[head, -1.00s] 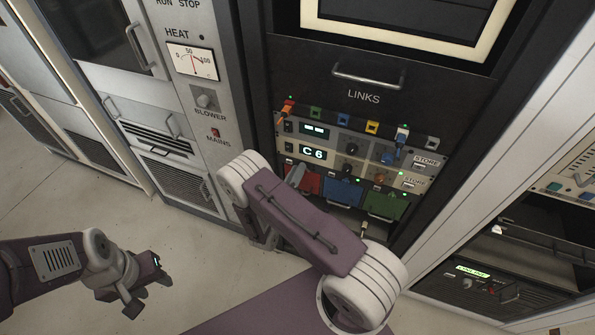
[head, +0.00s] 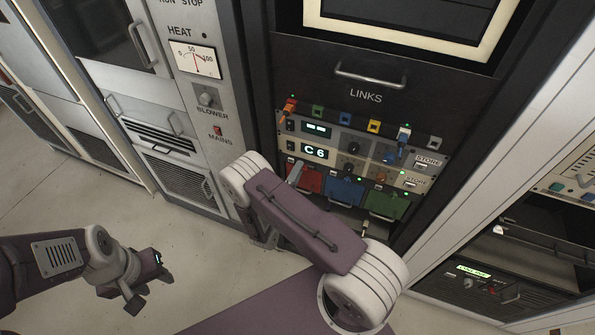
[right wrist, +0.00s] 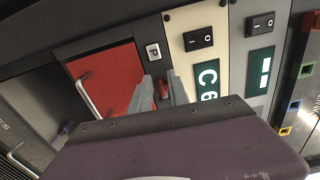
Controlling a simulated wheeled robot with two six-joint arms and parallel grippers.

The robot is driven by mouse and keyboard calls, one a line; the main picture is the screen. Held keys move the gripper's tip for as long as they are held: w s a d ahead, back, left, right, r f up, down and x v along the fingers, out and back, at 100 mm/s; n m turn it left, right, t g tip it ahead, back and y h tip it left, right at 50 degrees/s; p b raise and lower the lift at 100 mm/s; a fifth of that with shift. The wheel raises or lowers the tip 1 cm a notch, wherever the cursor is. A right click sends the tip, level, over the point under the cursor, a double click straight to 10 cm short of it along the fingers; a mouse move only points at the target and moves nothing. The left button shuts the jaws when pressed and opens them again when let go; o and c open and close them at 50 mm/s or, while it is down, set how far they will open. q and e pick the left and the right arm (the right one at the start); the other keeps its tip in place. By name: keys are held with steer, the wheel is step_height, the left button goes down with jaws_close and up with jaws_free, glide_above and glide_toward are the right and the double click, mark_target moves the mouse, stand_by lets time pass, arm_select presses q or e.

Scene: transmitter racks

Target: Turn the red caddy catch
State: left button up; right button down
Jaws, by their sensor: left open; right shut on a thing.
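The red caddy (head: 309,180) is a red-fronted unit at the left of the row of caddies low in the rack. In the right wrist view the red caddy (right wrist: 105,78) shows its metal handle. Its small red catch (right wrist: 162,89) sits beside the front, between the two grey fingers of my right gripper (right wrist: 163,92), which is shut on it. In the head view my right arm hides most of that gripper. My left gripper (head: 147,284) is open and empty, above the floor at the lower left, well away from the rack.
A blue caddy (head: 343,190) and a green caddy (head: 385,204) stand right of the red one. Above are panels with a C6 display (head: 315,151), switches and coloured sockets. A LINKS drawer (head: 380,110) lies above these. The floor at left is clear.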

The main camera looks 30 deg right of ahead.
steer(key=shift+f+n, duration=0.1)
steer(key=shift+n, duration=0.2)
steer(key=c, duration=1.3)
jaws_free()
steer(key=shift+o, duration=0.2)
steer(key=v, duration=0.9)
steer(key=shift+b, duration=0.35)
